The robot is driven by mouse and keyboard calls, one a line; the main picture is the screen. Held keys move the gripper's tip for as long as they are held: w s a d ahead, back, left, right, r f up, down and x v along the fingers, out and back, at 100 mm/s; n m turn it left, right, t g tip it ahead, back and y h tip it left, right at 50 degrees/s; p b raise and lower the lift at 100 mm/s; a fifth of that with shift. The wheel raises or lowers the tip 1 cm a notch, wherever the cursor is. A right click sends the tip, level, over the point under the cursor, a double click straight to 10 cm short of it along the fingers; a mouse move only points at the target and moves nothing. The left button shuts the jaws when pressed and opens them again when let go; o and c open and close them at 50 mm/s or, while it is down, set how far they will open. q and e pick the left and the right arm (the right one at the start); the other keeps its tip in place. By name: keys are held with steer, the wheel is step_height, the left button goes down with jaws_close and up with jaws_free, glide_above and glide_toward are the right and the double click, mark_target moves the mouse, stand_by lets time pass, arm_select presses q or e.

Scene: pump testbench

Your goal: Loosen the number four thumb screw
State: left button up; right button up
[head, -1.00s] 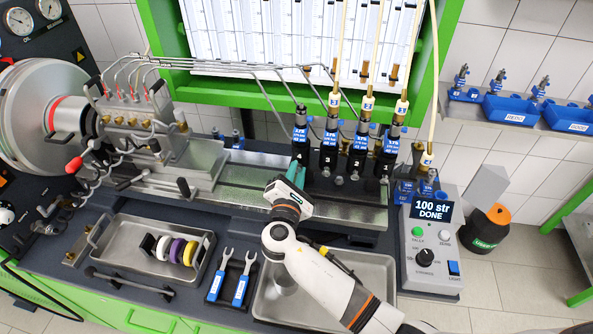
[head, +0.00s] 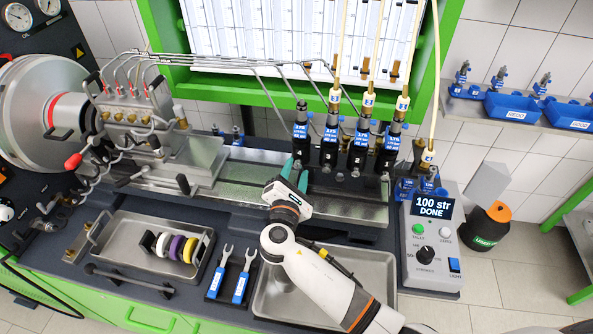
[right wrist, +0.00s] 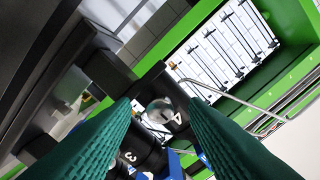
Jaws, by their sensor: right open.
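My right gripper (head: 296,172) has its teal fingers apart, at the foot of the leftmost injector holder (head: 302,145). In the right wrist view the open fingers (right wrist: 160,112) stand on both sides of the number four thumb screw (right wrist: 159,110), a round grey knob on a black cylinder (right wrist: 178,117) marked 4. No clear contact between fingers and knob shows. In the head view my gripper hides this screw. A neighbouring black cylinder marked 3 (right wrist: 128,158) is partly behind the left finger. My left gripper is not in view.
More injector holders (head: 358,155) stand close on the right, with metal pipes above. The control box (head: 432,245) reads "100 str DONE". A metal tray (head: 262,310) lies under my right arm, with two blue-handled wrenches (head: 241,285) beside it.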

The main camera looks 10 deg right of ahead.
steer(key=b+v, duration=0.3)
steer(key=v, duration=0.8)
steer(key=shift+f, duration=0.1)
